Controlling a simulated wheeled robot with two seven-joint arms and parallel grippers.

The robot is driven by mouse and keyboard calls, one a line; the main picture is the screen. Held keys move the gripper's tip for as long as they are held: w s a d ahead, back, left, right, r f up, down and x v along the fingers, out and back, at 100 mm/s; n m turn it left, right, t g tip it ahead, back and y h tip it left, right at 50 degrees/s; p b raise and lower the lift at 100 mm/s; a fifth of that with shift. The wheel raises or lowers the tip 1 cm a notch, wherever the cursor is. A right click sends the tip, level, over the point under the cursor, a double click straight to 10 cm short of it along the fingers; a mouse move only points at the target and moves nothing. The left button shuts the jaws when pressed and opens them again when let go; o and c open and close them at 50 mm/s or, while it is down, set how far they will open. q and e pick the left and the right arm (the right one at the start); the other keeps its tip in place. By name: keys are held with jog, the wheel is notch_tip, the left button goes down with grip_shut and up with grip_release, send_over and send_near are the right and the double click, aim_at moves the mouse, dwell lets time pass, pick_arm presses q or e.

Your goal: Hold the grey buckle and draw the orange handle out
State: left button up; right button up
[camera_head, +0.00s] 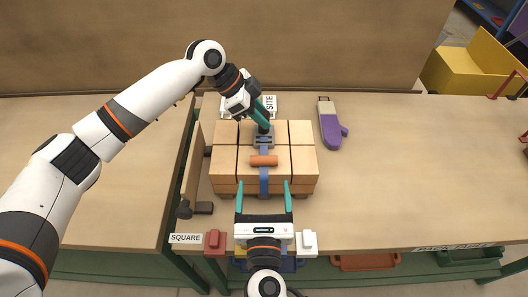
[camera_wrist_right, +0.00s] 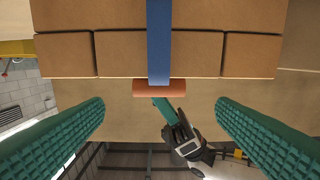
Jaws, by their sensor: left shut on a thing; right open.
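The grey buckle (camera_head: 263,141) sits on top of the brick stack (camera_head: 226,160), on a blue strap (camera_head: 264,182). My left gripper (camera_head: 265,128) reaches down from the upper left and is shut on the buckle. The orange handle (camera_head: 264,160) lies across the strap, just in front of the buckle. My right gripper (camera_head: 264,187) is open and empty at the stack's front side, its fingers either side of the strap. In the right wrist view the handle (camera_wrist_right: 148,88) shows between the open fingers, apart from both. The buckle is hidden there.
A wooden board (camera_head: 195,165) stands left of the stack. A red block (camera_head: 214,241) and a white block (camera_head: 308,242) flank my right wrist.

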aim_at(264, 165)
jog(key=w, duration=1)
jog(key=shift+w, duration=0.4)
jog(key=shift+c, duration=0.6)
jog(key=c, duration=0.9)
jog(key=shift+s+f, duration=0.1)
jog(key=shift+s, duration=0.3)
jog(key=shift+c, duration=0.4)
jog(key=s, duration=0.6)
jog(key=shift+s, duration=0.15)
jog(key=o, duration=1.1)
jog(key=s, duration=1.2)
